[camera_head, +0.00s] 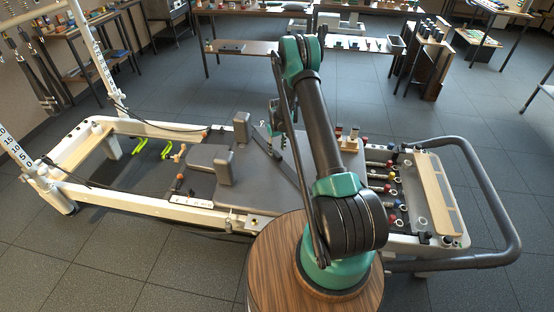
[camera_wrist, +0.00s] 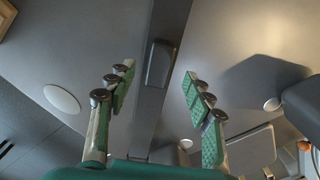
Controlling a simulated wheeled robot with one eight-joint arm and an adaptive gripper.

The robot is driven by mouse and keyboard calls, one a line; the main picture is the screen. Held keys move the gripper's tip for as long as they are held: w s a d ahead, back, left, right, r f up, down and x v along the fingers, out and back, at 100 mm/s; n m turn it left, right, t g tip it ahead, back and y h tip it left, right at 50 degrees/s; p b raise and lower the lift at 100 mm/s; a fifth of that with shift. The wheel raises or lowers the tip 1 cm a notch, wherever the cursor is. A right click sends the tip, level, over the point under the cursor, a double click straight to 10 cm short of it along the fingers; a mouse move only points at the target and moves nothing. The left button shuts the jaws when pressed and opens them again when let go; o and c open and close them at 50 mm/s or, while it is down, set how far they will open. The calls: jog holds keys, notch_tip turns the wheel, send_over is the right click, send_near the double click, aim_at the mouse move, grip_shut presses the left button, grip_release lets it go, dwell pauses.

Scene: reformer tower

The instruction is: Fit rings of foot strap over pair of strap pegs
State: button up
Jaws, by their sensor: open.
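My gripper (camera_wrist: 157,73) is open, with its green-padded fingers on either side of a dark grey band, likely the foot strap (camera_wrist: 172,22). A raised dark block (camera_wrist: 158,64) on the band lies between the fingertips. I see no contact with the fingers. In the head view, a dark band (camera_head: 287,168) lies slantwise across the grey carriage (camera_head: 255,190); my arm hides part of it. The strap's rings cannot be made out. Two short upright posts (camera_head: 353,133), perhaps the strap pegs, stand to the right of my arm. My gripper (camera_head: 273,112) is partly hidden in the head view.
The carriage carries a grey headrest (camera_head: 211,160) and upright shoulder pads (camera_head: 241,127). Coloured spring ends (camera_head: 391,190) and a grey foot bar (camera_head: 495,205) are at the right. A white frame rail (camera_head: 140,202) runs along the near side. Open floor surrounds the reformer.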

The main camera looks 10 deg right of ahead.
aim_at(277, 153)
notch_tip(277, 153, down, 4)
jog(key=shift+f, duration=0.15)
grip_shut()
dwell(0.4)
